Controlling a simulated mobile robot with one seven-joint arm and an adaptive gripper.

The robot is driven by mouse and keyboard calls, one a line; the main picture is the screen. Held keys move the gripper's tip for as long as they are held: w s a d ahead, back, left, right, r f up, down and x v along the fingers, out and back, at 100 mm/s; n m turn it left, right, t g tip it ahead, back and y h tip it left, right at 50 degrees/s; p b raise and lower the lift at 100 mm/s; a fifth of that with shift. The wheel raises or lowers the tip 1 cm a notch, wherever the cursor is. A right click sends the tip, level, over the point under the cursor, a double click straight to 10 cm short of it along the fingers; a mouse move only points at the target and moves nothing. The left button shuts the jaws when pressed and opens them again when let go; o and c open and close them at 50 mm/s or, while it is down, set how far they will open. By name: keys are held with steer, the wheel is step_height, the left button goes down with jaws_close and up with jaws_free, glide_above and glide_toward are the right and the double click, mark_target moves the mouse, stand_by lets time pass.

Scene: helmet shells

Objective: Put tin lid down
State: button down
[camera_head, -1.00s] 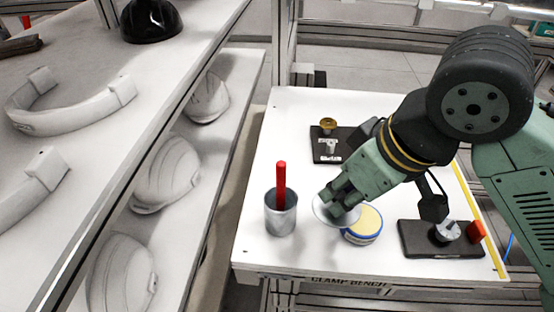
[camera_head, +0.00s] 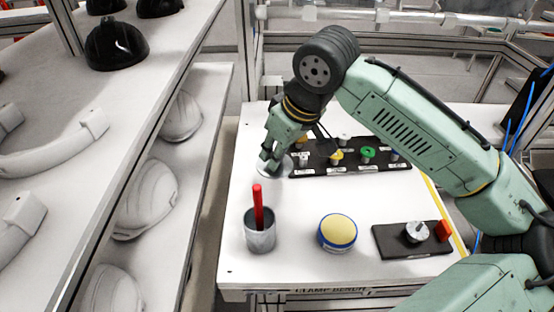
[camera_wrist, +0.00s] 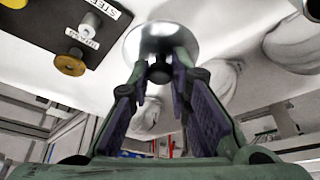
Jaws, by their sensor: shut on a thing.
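My gripper (camera_head: 270,163) is shut on the tin lid (camera_head: 283,172), a pale round disc, at the back left of the white bench. In the wrist view the lid (camera_wrist: 150,36) is a shiny disc and its dark knob (camera_wrist: 160,72) sits between my fingertips (camera_wrist: 160,78). The lid is at or close to the bench top; I cannot tell whether it touches. The open tin (camera_head: 338,229), round with a blue rim and yellow contents, stands apart near the front middle of the bench.
A grey cup (camera_head: 260,236) with a red stick (camera_head: 258,205) stands in front of the lid. A black labelled board (camera_head: 350,162) with several knobs lies just right of my gripper. Another black board (camera_head: 390,243) is at front right. Bench (camera_head: 300,205) between them is clear.

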step_height(320, 180, down, 3)
steer(key=shift+f+p, duration=0.1)
steer(key=shift+p, duration=0.25)
steer(key=shift+f, duration=0.15)
steer(key=shift+f+b, duration=0.4)
steer(key=shift+f, duration=0.1)
steer(key=c, duration=1.5)
jaws_free()
steer(key=shift+r, duration=0.1)
steer(key=shift+r, duration=0.25)
steer(key=v, duration=1.2)
steer(key=shift+d+r+b, duration=0.1)
steer(key=shift+r+b, duration=0.2)
steer(key=shift+b, duration=0.05)
